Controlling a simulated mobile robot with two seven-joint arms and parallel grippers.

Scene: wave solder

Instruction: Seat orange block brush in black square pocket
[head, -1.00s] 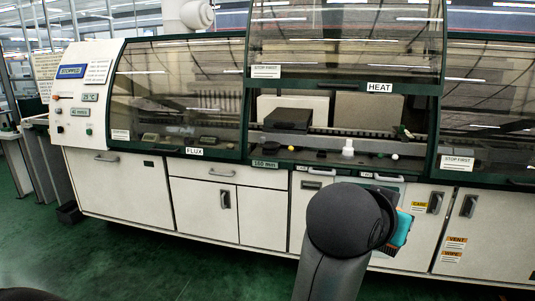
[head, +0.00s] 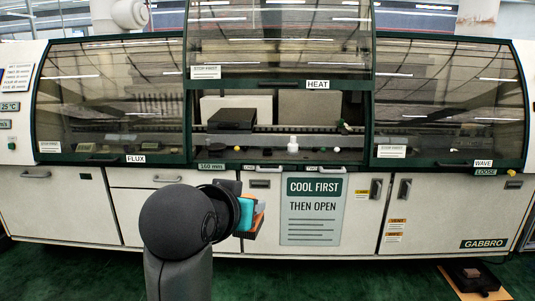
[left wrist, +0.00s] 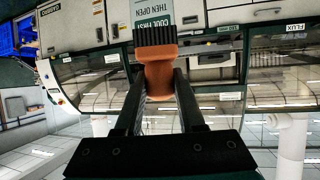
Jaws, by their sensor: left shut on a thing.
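The orange block brush (left wrist: 158,55) is held by its orange handle between the two dark fingers of my left gripper (left wrist: 160,82) in the left wrist view. Its black bristles point away from the gripper. In the head view the brush (head: 258,220) shows only partly, beside the teal part at the end of my left arm, in front of the white cabinet doors. A dark block-like piece (head: 472,273) with a brownish top lies on a board on the floor at the lower right. I cannot tell whether it holds the black square pocket. My right gripper is out of view.
The white machine (head: 80,205) with dark green covers spans the view. Its raised HEAT cover exposes a bay with a black box (head: 232,118), a white bottle-like piece (head: 293,145) and small balls. A COOL FIRST sign (head: 313,210) hangs in front. The green floor is largely clear.

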